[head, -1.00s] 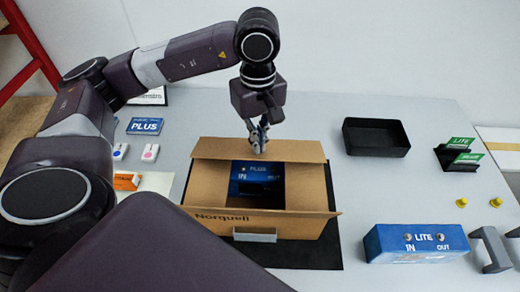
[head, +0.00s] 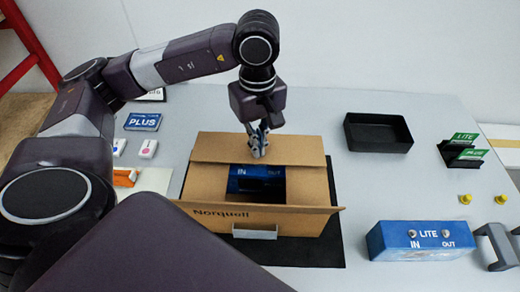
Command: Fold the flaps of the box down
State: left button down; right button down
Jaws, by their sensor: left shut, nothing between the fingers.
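The brown cardboard box (head: 310,186) marked Norquell stands open on a black mat (head: 335,252). Its back flap (head: 295,150) leans in over the back of the opening. Its front flap (head: 215,211) sticks out towards me. A blue unit (head: 256,181) marked IN and OUT lies inside, its back part hidden by the back flap. My left gripper (head: 259,154) is shut and empty, fingers pointing down at the back flap and seeming to touch it. My right gripper is not in view.
A blue LITE unit (head: 385,251), yellow knobs (head: 501,199) and a grey handle (head: 492,246) are at the right. A blue PLUS card (head: 143,122) is at the left.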

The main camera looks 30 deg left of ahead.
pick_arm(q)
jog(key=shift+f+b, duration=0.4)
dwell(0.6)
jog(key=shift+r+p, duration=2.1)
jog(key=shift+r, duration=1.75)
